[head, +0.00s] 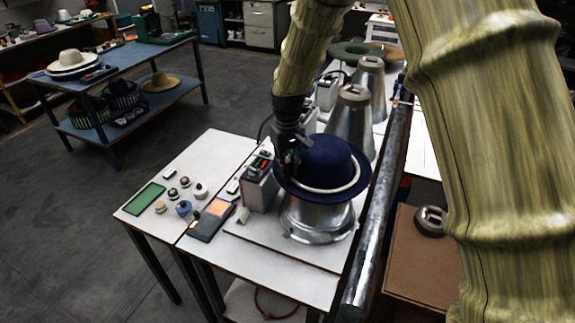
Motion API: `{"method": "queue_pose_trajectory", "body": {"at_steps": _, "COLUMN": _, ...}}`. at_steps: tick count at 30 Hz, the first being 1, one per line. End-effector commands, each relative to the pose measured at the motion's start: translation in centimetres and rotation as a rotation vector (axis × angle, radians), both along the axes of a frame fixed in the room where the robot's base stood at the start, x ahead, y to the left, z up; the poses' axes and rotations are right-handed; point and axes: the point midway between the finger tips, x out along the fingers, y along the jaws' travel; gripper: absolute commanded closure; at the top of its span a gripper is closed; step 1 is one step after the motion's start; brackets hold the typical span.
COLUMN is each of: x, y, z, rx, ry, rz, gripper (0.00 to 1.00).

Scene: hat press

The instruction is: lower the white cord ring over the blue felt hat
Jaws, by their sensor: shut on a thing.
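The blue felt hat (330,158) sits crown up on a shiny metal block (318,222) on the near table. The white cord ring (330,189) is around the hat's crown, low down near the brim. Its front arc shows; its far side is hidden behind the crown. I cannot tell whether it touches the brim all round. My gripper (289,163) is at the left side of the crown, shut on the ring's left side. The dark fingers are small and partly lost against the dark hat.
A control box (261,183) with coloured buttons stands close left of the hat. More metal cones (352,122) stand behind it. A steel rail (376,215) runs along the right. Small pots, a green tray (144,198) and a dark panel (210,220) lie on the white table's left part.

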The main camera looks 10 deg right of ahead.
Motion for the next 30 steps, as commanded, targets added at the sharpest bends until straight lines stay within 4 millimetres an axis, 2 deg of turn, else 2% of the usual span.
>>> {"method": "queue_pose_trajectory", "body": {"at_steps": 8, "x": 0.0, "y": 0.0, "z": 0.0, "rx": 0.000, "ry": 0.000, "rz": 0.000, "gripper": 1.00}}
{"method": "queue_pose_trajectory", "body": {"at_steps": 9, "x": 0.0, "y": 0.0, "z": 0.0, "rx": 0.000, "ry": 0.000, "rz": 0.000, "gripper": 0.79}}
{"method": "queue_pose_trajectory", "body": {"at_steps": 13, "x": 0.0, "y": 0.0, "z": 0.0, "rx": 0.000, "ry": 0.000, "rz": 0.000, "gripper": 0.56}}
{"method": "queue_pose_trajectory", "body": {"at_steps": 23, "x": 0.0, "y": 0.0, "z": 0.1, "rx": 0.000, "ry": 0.000, "rz": 0.000, "gripper": 0.56}}
{"method": "queue_pose_trajectory", "body": {"at_steps": 30, "x": 0.0, "y": 0.0, "z": 1.1, "rx": 0.000, "ry": 0.000, "rz": 0.000, "gripper": 0.56}}
